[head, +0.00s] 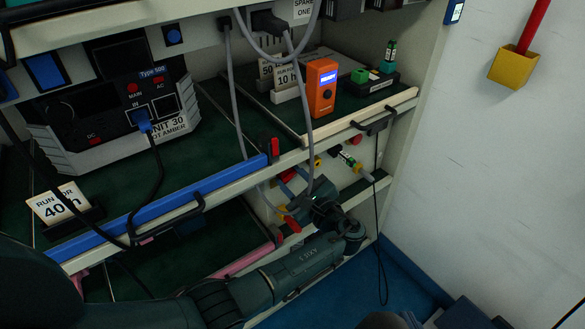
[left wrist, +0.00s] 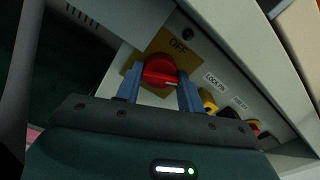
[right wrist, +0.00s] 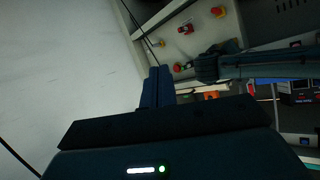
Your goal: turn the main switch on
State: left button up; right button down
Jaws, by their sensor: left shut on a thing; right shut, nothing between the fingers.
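The main switch is a red rotary knob (left wrist: 160,72) on a yellow plate (left wrist: 133,68) marked OFF, clear in the left wrist view. My left gripper (left wrist: 160,88) has one blue finger on each side of the knob and is shut on it. In the head view my left arm reaches across the lower shelf, with the gripper (head: 291,196) at the rack's side panel; it and the cables partly hide the switch there. My right gripper (right wrist: 158,72) is shut and empty, with its fingers together, away from the panel.
Grey cables (head: 233,90) hang in front of the shelves. An orange meter (head: 321,88) stands on the upper shelf.

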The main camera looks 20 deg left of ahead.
pick_arm(q)
jog(key=shift+r+m+p, duration=0.2)
jog(key=shift+m+p, duration=0.3)
jog(key=shift+m, duration=0.2)
jog(key=shift+f+m+p, duration=0.1)
jog(key=shift+m+p, duration=0.45)
jog(key=shift+m, duration=0.35)
pick_arm(e)
jog(key=shift+w+a+r+g, duration=0.1)
jog(key=shift+a+r+g, duration=0.2)
jog(key=shift+g, duration=0.1)
jog(key=shift+d, duration=0.1)
pick_arm(q)
jog(key=o, duration=1)
jog(key=shift+f, duration=0.1)
